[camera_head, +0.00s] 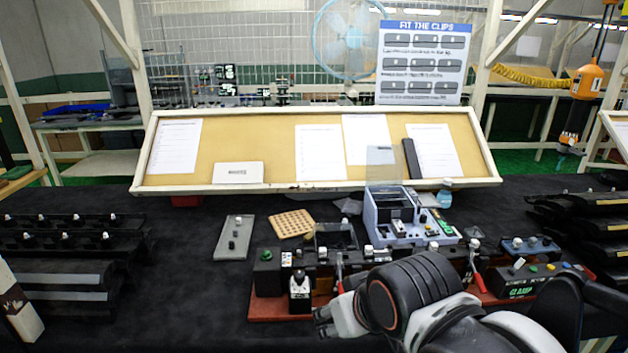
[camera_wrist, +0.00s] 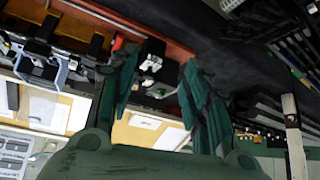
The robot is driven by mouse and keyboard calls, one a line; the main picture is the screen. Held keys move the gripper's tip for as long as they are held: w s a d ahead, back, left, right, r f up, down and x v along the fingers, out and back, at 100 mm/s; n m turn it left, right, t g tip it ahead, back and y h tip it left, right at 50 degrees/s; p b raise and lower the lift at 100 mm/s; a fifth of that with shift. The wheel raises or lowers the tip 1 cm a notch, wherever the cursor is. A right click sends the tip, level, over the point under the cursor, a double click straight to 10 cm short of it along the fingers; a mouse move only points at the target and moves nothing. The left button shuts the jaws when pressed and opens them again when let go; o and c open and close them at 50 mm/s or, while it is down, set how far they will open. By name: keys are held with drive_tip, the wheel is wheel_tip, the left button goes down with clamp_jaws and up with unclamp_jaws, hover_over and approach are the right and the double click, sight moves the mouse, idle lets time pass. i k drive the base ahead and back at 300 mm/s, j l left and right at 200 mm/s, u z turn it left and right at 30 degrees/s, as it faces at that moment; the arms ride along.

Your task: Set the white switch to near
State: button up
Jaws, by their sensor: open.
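The red-brown base board (camera_head: 262,309) carries a row of black fixtures in the head view. At its left end a black block (camera_head: 300,296) with a white-topped part (camera_head: 299,277) stands near the front edge. Several small white parts show on the board, and I cannot tell for certain which is the white switch. My gripper (camera_head: 322,321) is in front of the board, just right of that block, apart from it. In the wrist view my gripper (camera_wrist: 160,66) has its two dark green fingers apart. Between and beyond them are a black block with a white part (camera_wrist: 151,63) and a green button (camera_wrist: 158,93).
Red-handled levers (camera_head: 339,278) stand on the board close to my arm. A blue-grey machine (camera_head: 405,215) stands behind it. A grey plate with knobs (camera_head: 234,238) lies at left. Black racks flank both sides.

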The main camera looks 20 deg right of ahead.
sight(521, 261)
drive_tip(key=z, duration=1.85)
drive_tip(key=l+z, duration=0.2)
drive_tip(key=z, duration=0.25)
